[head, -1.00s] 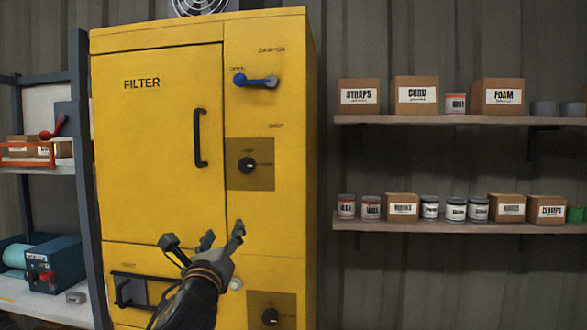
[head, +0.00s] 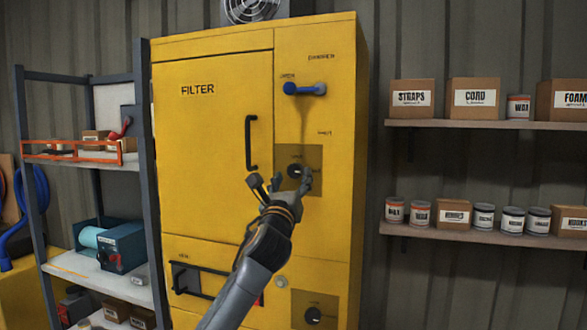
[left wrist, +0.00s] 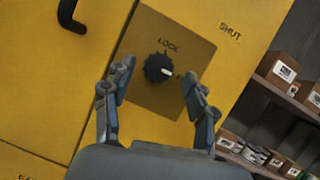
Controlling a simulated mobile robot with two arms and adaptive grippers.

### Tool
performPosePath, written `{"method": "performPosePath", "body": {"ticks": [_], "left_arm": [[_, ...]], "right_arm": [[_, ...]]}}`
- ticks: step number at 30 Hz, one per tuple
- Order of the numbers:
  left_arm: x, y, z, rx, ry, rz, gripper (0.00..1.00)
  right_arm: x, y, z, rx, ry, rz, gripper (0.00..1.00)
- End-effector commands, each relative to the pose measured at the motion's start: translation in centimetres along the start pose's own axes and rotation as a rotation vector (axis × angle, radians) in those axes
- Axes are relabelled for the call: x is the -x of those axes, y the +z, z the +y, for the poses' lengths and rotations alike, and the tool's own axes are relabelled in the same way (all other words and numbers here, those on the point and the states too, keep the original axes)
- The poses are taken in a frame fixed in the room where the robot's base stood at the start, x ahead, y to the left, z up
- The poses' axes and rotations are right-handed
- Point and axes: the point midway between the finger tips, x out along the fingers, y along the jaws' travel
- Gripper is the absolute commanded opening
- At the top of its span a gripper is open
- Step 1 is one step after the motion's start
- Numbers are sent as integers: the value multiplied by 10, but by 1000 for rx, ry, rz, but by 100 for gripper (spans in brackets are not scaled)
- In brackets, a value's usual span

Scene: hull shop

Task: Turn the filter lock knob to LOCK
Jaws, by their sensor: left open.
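The filter lock knob (head: 295,171) is a small black knob on a brown plate (head: 313,152) on the yellow filter cabinet (head: 205,140). In the left wrist view the knob (left wrist: 158,67) shows with the word LOCK above it. Its white mark points to the right, not up at LOCK. My left gripper (head: 287,184) is open in front of the plate, its fingertips just below the knob in the head view. In the left wrist view the fingers (left wrist: 156,88) are spread, with the knob ahead between and slightly above the tips. My right gripper is in neither view.
A blue damper lever (head: 304,89) sits above the plate. A black door handle (head: 250,143) stands out at the left. A second black knob (head: 313,315) is lower down. Shelves with boxes and cans flank the cabinet.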

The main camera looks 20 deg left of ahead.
Motion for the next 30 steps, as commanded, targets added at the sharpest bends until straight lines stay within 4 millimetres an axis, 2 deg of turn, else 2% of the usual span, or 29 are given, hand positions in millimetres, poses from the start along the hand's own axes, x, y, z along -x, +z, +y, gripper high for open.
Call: {"method": "performPosePath", "body": {"ticks": [6, 15, 17, 23, 24, 30], "left_arm": [[-16, 0, 0, 1, 0, 1, 57], [-17, -1, 0, 0, -1, 0, 57], [-17, -1, 0, 1, -1, 1, 47], [-17, -1, 0, 1, 0, 1, 6], [-17, -1, 0, 1, 0, 1, 3], [-17, -1, 0, 11, 5, 2, 3]], "right_arm": [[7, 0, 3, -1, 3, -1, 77], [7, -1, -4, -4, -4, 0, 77], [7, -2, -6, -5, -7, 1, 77], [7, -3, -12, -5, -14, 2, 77], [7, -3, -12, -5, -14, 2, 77], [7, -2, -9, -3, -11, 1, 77]]}}
